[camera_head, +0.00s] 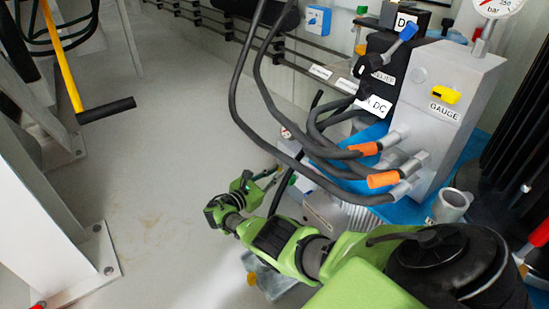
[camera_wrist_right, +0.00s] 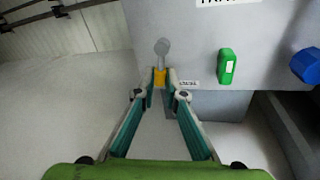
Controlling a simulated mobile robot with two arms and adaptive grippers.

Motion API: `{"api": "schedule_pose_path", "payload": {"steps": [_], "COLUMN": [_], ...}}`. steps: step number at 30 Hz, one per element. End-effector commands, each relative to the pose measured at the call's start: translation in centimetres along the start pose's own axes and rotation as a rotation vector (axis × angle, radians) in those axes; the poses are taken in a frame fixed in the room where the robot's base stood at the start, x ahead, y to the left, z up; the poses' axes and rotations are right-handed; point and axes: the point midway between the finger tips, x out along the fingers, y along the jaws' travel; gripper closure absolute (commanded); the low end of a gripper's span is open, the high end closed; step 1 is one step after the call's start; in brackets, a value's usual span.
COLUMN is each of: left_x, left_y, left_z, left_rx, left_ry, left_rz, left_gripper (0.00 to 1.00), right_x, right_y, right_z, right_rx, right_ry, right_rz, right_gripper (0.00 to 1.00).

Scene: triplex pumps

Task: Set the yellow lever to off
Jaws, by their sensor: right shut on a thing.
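A small yellow lever (camera_wrist_right: 160,77) shows in the right wrist view, between the fingertips of my right gripper (camera_wrist_right: 160,88). It sits below a round grey part on the face of a grey panel (camera_wrist_right: 195,45). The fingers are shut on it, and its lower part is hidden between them. In the head view my right gripper (camera_head: 268,180) is low beside the pump unit, and the lever is hidden there. My left gripper is not in view.
A green part (camera_wrist_right: 227,66) and a blue knob (camera_wrist_right: 306,65) stand on the panel to the right. Black hoses (camera_head: 262,95) loop above my right gripper in the head view. A yellow bar with a black handle (camera_head: 108,109) stands at left. The floor between is clear.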

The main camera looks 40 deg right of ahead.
Motion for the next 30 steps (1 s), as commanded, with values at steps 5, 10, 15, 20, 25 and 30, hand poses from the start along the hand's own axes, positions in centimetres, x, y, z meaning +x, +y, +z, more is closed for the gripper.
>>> {"api": "schedule_pose_path", "payload": {"steps": [5,10,15,20,25,30], "left_x": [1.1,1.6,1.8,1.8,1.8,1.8], "left_y": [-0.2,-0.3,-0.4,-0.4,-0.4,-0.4], "left_z": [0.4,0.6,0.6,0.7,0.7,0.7], "left_rx": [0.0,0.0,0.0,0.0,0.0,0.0], "left_ry": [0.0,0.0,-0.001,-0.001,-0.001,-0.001], "left_rz": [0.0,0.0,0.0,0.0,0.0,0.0], "left_gripper": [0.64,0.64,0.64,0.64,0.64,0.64], "right_x": [-0.2,-0.3,-0.3,-0.3,-0.3,-0.3], "right_y": [-0.3,-0.6,-0.8,-0.8,-0.8,-0.8], "right_z": [0.3,0.2,0.2,0.1,0.1,0.1], "right_rx": [-0.104,-0.174,-0.21,-0.219,-0.219,-0.218], "right_ry": [0.023,0.036,0.043,0.045,0.045,0.045], "right_rz": [-0.012,-0.018,-0.022,-0.023,-0.023,-0.023], "right_gripper": [1.0,1.0,1.0,1.0,1.0,0.82]}}
